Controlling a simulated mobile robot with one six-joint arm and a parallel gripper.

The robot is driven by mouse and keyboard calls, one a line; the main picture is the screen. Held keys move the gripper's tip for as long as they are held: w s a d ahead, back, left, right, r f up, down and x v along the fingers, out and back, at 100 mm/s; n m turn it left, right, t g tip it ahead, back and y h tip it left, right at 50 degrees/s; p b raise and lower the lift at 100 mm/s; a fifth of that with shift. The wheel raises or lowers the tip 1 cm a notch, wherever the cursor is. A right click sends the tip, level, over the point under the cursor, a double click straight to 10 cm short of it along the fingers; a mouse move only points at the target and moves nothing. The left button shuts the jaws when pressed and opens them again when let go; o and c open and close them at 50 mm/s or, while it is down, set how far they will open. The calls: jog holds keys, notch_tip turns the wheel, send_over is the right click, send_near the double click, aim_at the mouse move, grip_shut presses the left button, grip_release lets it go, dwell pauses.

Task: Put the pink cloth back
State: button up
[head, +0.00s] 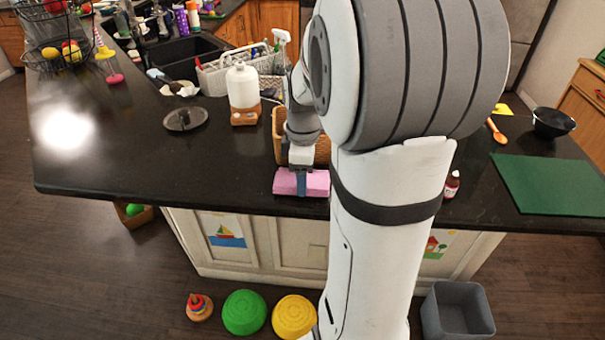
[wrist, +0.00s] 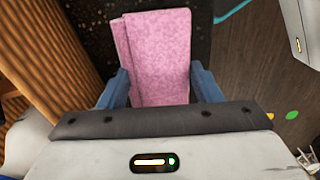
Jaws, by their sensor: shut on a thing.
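The pink cloth (head: 312,184) is a folded pad at the front edge of the dark counter in the head view. My gripper (head: 301,182) reaches down to it, and its fingers are shut on it. In the wrist view the cloth (wrist: 160,55) stands between the two blue fingertips (wrist: 158,88), one on each side. A woven basket (head: 282,137) stands just behind the cloth, partly hidden by my arm. I cannot tell whether the cloth touches the counter.
A grey caddy (head: 235,72) is behind. A small brown bottle (head: 451,184) and green mat (head: 550,184) lie right. The counter's left front is clear.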

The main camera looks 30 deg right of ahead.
jog(key=shift+f, duration=0.35)
jog(key=shift+f, duration=0.2)
jog(key=o, duration=0.9)
jog(key=shift+r, duration=0.15)
